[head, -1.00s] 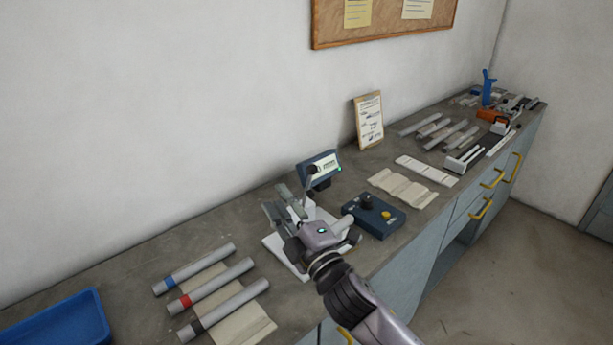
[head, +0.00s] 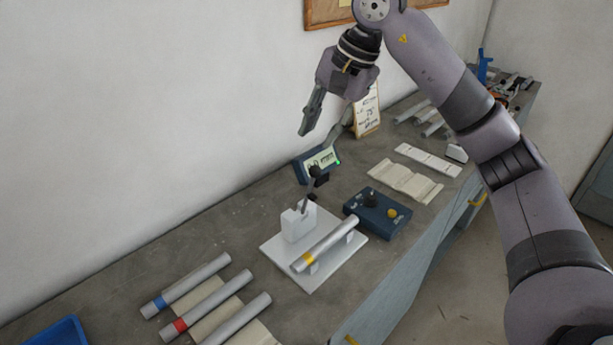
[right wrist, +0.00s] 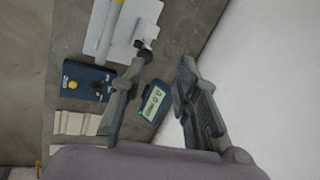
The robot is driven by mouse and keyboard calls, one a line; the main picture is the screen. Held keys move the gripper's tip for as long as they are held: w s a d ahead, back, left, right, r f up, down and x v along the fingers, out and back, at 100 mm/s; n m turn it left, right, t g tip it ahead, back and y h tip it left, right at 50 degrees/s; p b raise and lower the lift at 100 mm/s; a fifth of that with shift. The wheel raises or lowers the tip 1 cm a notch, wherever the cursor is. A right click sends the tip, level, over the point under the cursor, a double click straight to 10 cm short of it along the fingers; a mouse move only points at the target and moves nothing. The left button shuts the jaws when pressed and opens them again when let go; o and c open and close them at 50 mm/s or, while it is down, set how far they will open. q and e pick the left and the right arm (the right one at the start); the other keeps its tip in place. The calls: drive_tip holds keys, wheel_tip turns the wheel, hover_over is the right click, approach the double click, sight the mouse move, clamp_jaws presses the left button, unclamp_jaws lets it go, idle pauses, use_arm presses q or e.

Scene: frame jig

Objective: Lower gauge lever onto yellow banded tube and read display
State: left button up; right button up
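The yellow banded tube (head: 325,246) is grey and lies on the supports of a white jig plate (head: 274,250); its yellow band is at the near end. The gauge lever (head: 306,203), a dark rod with a black knob, stands tilted upward at the jig's white block, above and apart from the tube. The display (head: 310,167) behind it is lit, its digits too small to read; it also shows in the right wrist view (right wrist: 154,102). My right gripper (head: 322,130) is open and empty, raised above the display. My left gripper is not in view.
A blue control box (head: 377,213) with a black knob and yellow button stands right of the jig. Tubes with blue (head: 190,284) and red (head: 210,303) bands and another tube lie on a cloth front left. A blue tray (head: 52,334) is at the left corner.

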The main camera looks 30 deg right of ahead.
sight(311, 189)
drive_tip(key=shift+h, duration=0.5)
drive_tip(key=p+x, duration=0.1)
drive_tip(key=x, duration=0.4)
drive_tip(key=d+p+x, duration=0.1)
drive_tip(key=x, duration=0.4)
drive_tip(key=d+p+x, duration=0.1)
drive_tip(key=p+x, duration=0.1)
drive_tip(key=x, duration=0.3)
drive_tip(key=shift+s+d+f, duration=0.1)
drive_tip(key=shift+d+f, duration=0.05)
drive_tip(key=shift+f, duration=0.45)
clamp_jaws()
